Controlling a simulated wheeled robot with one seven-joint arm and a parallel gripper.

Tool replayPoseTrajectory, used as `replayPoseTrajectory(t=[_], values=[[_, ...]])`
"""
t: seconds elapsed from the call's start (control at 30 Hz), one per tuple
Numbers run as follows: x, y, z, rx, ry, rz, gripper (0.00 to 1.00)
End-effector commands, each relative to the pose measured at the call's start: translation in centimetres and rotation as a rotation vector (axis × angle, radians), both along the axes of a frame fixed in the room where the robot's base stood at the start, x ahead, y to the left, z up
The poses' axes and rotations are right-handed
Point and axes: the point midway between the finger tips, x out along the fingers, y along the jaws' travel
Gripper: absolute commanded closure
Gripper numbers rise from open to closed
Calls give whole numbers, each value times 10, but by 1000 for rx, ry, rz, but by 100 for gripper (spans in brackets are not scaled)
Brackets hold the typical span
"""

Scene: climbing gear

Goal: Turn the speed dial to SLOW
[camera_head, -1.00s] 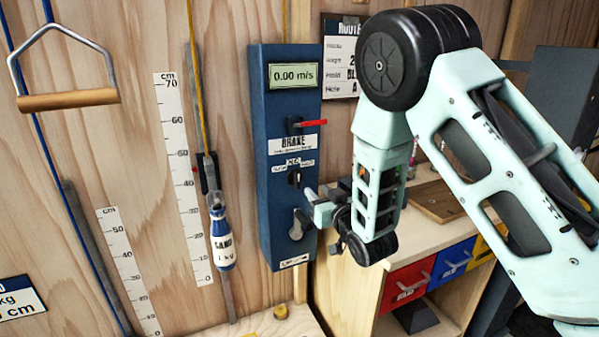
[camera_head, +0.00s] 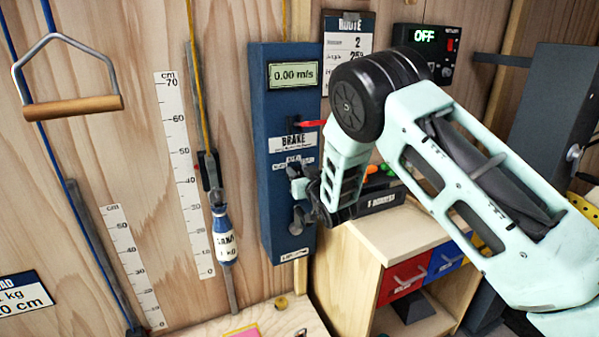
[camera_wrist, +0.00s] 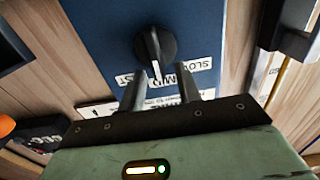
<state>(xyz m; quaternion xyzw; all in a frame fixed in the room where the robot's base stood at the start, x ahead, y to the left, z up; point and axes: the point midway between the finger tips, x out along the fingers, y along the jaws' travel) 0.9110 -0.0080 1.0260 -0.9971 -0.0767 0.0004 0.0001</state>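The speed dial (camera_wrist: 155,46) is a black round knob with a white pointer line, on the blue control panel (camera_head: 268,200). In the wrist view its pointer is toward the MID label (camera_wrist: 164,79). The SLOW label (camera_wrist: 200,65) is to the right of MID and the FAST label (camera_wrist: 125,79) to the left, partly hidden. My gripper (camera_wrist: 160,76) is open, its two fingers apart just below the dial, either side of the pointer's line; contact cannot be told. In the head view my gripper (camera_head: 303,180) is at the panel and hides the dial.
The red brake lever (camera_head: 312,123) is above my gripper and a grey crank (camera_head: 299,219) is below it. The panel display (camera_head: 293,74) reads 0.00 m/s. A drawer cabinet (camera_head: 360,280) stands at right.

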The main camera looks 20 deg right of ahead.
Motion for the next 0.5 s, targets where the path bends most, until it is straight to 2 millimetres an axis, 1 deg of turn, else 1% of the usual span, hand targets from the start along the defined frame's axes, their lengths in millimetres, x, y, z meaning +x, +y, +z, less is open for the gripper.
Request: replayPoseTrajectory(t=[0.03, 0.07, 0.1, 0.17, 0.2, 0.5], values=[[0, 0, 0, 0, 0, 0, 66], [0, 0, 0, 0, 0, 0, 69], [0, 0, 0, 0, 0, 0, 80], [0, 0, 0, 0, 0, 0, 97], [0, 0, 0, 0, 0, 0, 100], [0, 1, -1, -19, -4, 0, 100]])
